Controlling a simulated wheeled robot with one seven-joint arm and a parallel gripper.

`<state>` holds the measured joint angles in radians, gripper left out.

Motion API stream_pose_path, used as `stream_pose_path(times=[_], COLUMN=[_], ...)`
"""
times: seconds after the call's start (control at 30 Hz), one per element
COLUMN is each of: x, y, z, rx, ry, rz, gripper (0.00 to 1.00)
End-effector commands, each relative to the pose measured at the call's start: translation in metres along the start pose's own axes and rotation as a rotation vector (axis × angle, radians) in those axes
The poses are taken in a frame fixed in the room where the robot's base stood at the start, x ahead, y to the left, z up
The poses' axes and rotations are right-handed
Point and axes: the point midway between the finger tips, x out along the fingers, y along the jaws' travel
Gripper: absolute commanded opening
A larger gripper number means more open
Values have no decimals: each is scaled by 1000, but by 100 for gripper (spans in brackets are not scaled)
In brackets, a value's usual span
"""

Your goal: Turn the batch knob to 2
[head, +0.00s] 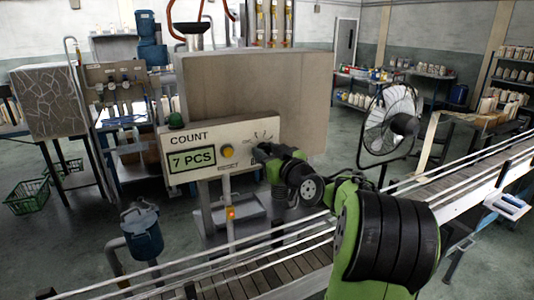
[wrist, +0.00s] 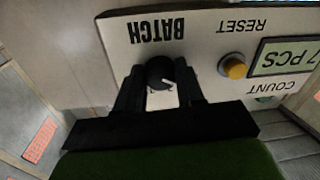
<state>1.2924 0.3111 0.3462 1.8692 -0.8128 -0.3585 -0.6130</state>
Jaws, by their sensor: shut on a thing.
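The batch knob (wrist: 160,72) is a black round knob with a white pointer mark, seen in the wrist view just by the word BATCH, which appears upside down. My gripper (wrist: 160,80) has its two black fingers on either side of the knob, shut on it. In the head view my gripper (head: 262,151) is at the right part of the cream control panel (head: 205,134), and it hides the knob. Number marks show above it there, too small to read. The knob's exact setting cannot be told.
The panel has a display (head: 192,160) reading 7 PCS, a yellow reset button (head: 227,151) and a green part (head: 176,120) on its top left. A conveyor (head: 310,262) with rails runs in front. A large fan (head: 392,122) stands to the right.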

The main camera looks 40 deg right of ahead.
Motion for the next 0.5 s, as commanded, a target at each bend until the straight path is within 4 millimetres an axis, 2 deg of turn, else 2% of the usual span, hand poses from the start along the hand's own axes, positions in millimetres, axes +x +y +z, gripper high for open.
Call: stream_pose_path(times=[0.5], x=[0], y=[-2], z=[1], rx=[358], ry=[29], rz=[1], gripper=[7])
